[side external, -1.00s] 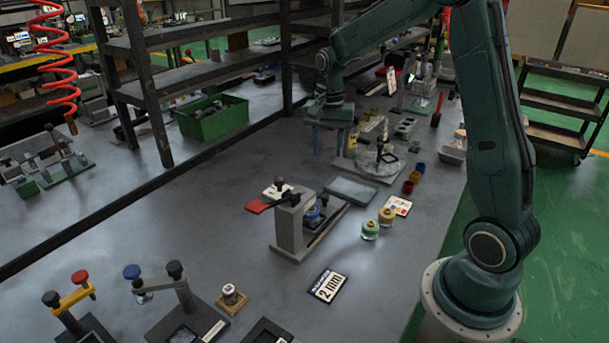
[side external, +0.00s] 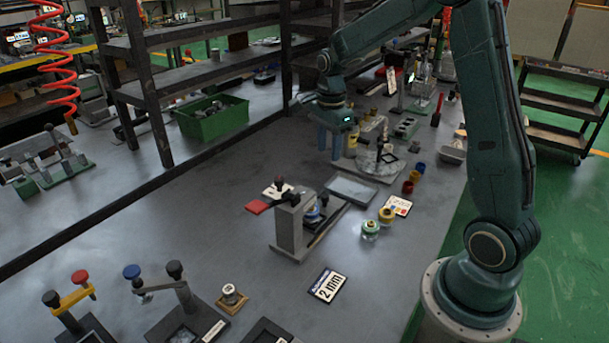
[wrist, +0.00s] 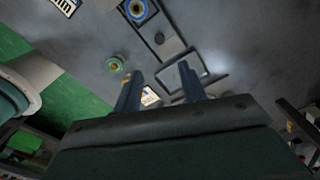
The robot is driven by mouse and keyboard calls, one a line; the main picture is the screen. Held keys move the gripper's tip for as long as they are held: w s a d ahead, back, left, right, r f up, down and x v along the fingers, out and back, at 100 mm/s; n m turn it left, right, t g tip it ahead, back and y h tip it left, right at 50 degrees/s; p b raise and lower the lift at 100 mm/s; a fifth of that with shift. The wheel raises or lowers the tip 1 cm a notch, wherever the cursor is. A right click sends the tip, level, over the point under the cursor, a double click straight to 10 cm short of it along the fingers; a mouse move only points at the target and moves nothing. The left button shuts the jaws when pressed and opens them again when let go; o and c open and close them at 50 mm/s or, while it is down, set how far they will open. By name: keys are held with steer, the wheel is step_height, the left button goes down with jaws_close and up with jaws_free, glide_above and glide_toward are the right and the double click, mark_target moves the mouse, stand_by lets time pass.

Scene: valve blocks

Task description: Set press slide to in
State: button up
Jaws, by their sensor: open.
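A grey upright press-like device (side external: 289,226) stands mid-table, with a black lever arm on top and a dark base running back to the right. A blue round part (side external: 312,213) sits on that base. The blue part also shows at the top of the wrist view (wrist: 138,9), with the dark base (wrist: 165,40) beyond it. I cannot tell for certain which part is the press slide or where it stands. My gripper (side external: 334,153) hangs behind the device, apart from it. Its two blue fingers are spread and empty in the wrist view (wrist: 158,80).
A grey flat plate (side external: 351,190) lies right behind the device. Two small round jars (side external: 371,230) and a "2 mm" card (side external: 328,285) lie nearby. A round fixture (side external: 377,163) stands close to my gripper.

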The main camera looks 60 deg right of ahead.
mark_target(327, 195)
step_height(327, 195, down, 14)
steer(key=shift+r, duration=0.15)
stand_by(0.7)
steer(key=shift+c, duration=0.4)
jaws_close()
